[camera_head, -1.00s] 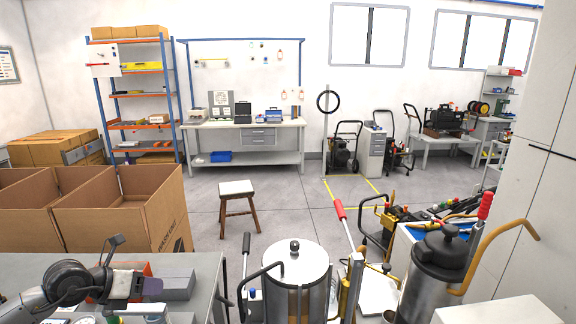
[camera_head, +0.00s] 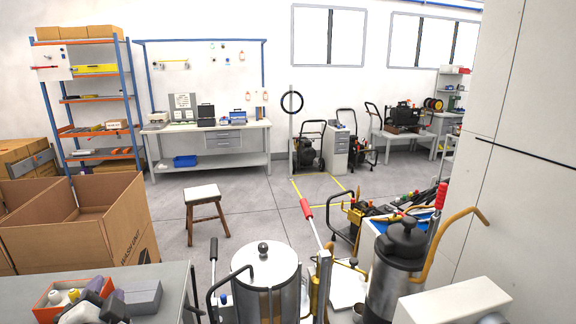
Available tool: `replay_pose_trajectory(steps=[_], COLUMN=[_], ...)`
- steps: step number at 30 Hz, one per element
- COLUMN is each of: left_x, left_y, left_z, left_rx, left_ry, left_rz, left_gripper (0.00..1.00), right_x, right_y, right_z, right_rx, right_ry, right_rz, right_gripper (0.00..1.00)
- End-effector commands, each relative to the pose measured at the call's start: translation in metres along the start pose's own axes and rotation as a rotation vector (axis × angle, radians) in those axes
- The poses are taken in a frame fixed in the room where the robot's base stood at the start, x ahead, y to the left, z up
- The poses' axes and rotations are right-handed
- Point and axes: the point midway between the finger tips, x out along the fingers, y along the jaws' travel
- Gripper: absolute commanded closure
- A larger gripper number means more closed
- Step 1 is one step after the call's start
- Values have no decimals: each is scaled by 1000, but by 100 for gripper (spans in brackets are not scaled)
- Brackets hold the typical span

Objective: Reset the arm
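My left gripper (camera_head: 98,309) shows at the bottom left of the head view, over the near edge of the grey worktable (camera_head: 178,281). Only its grey and dark top shows, and the frame edge cuts off the rest. It overlaps an orange-red box (camera_head: 45,299) with small pale and purple items in it. I cannot tell whether the fingers are open or shut, or whether they touch anything.
A grey box (camera_head: 143,297) lies on the worktable. An open cardboard box (camera_head: 120,225) stands behind it. A steel canister (camera_head: 265,262) and a dark-topped canister (camera_head: 397,270) stand to the right. A stool (camera_head: 203,192) stands on open floor.

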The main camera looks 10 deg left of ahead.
Motion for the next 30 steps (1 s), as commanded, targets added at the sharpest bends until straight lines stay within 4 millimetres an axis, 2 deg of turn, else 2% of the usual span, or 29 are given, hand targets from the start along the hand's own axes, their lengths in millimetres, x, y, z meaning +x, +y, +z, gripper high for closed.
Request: replay_pose_trajectory(steps=[1,3,5,6,9,12,18,21,28,29,30], left_x=[-19,-46,-73,-92,-140,-183,-258,-290,-353,-361,-361], left_y=[36,79,113,135,179,213,265,281,301,302,291], left_z=[10,21,29,33,45,65,111,128,167,172,166], left_rx=[-52,-110,-158,-195,-288,-364,-448,-462,-435,-425,-425], left_ry=[-56,-121,-159,-173,-215,-297,-506,-590,-746,-764,-763], left_rz=[126,287,419,503,675,785,941,997,1090,1099,1098], left_gripper=[61,61,61,61,61,61,61,61,61,61,61], right_x=[-1,-2,-3,-3,-4,-6,-8,-8,-10,-10,-22], right_y=[0,0,0,-1,-2,-2,-3,-2,-2,-1,0], right_z=[0,-1,-1,-1,-2,-3,-3,-3,-4,-4,-8], right_rx=[1,2,2,3,6,8,10,9,6,5,4], right_ry=[0,0,0,1,1,2,2,1,1,1,0], right_rz=[-1,-1,-2,-2,-4,-6,-8,-7,-5,-4,-3], right_gripper=[57,57,57,57,57,57,57,57,57,57,57])
